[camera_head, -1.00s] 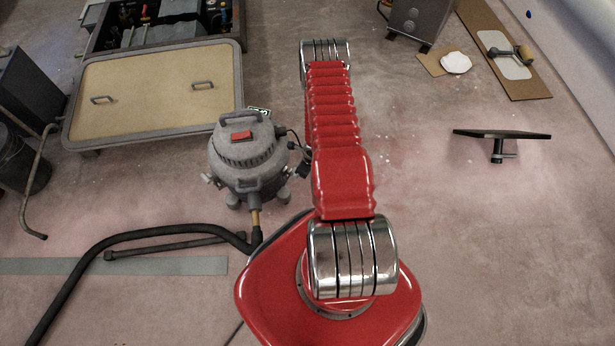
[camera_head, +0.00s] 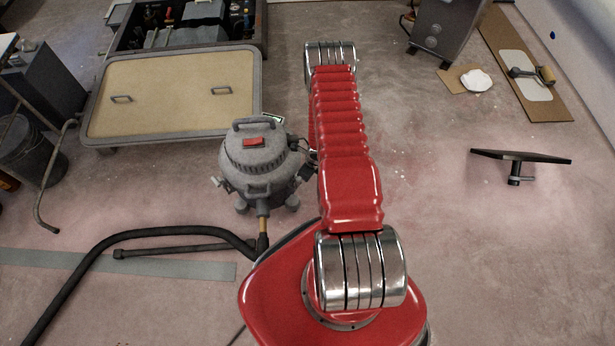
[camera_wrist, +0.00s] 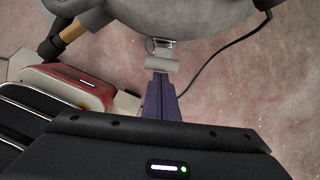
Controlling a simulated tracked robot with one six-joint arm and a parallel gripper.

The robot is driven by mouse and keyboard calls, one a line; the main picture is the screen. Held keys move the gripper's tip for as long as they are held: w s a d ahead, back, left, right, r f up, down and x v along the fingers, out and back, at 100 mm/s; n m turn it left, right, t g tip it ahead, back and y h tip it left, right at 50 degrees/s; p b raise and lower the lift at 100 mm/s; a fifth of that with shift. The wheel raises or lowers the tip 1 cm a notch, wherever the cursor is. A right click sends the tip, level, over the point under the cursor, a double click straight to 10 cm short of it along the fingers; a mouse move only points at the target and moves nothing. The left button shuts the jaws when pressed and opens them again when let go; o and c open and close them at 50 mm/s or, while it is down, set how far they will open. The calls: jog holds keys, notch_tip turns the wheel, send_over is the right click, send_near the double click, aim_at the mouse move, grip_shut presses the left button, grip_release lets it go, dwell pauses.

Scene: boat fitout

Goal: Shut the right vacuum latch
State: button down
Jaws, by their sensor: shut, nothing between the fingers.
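The grey vacuum (camera_head: 258,158) with a red switch on its lid stands on the floor left of my red arm in the head view. Its right latch, dark and small, shows beside my arm (camera_head: 305,172), partly hidden. In the wrist view the vacuum's rounded grey body (camera_wrist: 185,18) fills the top, and a pale metal latch (camera_wrist: 162,64) hangs below its rim. My gripper (camera_wrist: 160,77) has its purple fingers shut and empty, their tips right at the latch's lower edge. I cannot tell whether they touch. The gripper is hidden in the head view.
A black hose (camera_head: 150,234) runs from the vacuum's front across the floor to the left. A tan panel (camera_head: 165,95) lies behind the vacuum at the left. A thin dark cord (camera_wrist: 225,50) curves right of the latch. Floor to the right is mostly clear.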

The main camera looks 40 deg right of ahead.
jog(key=shift+w+d+r, duration=0.15)
jog(key=shift+w+r, duration=0.1)
jog(key=shift+w, duration=0.35)
jog(key=s+d, duration=0.1)
jog(key=s, duration=0.3)
jog(key=w+a+r, duration=0.1)
jog(key=w+r, duration=0.3)
jog(key=r, duration=0.4)
jog(key=shift+a+r, duration=0.3)
jog(key=shift+r, duration=0.1)
dwell(0.5)
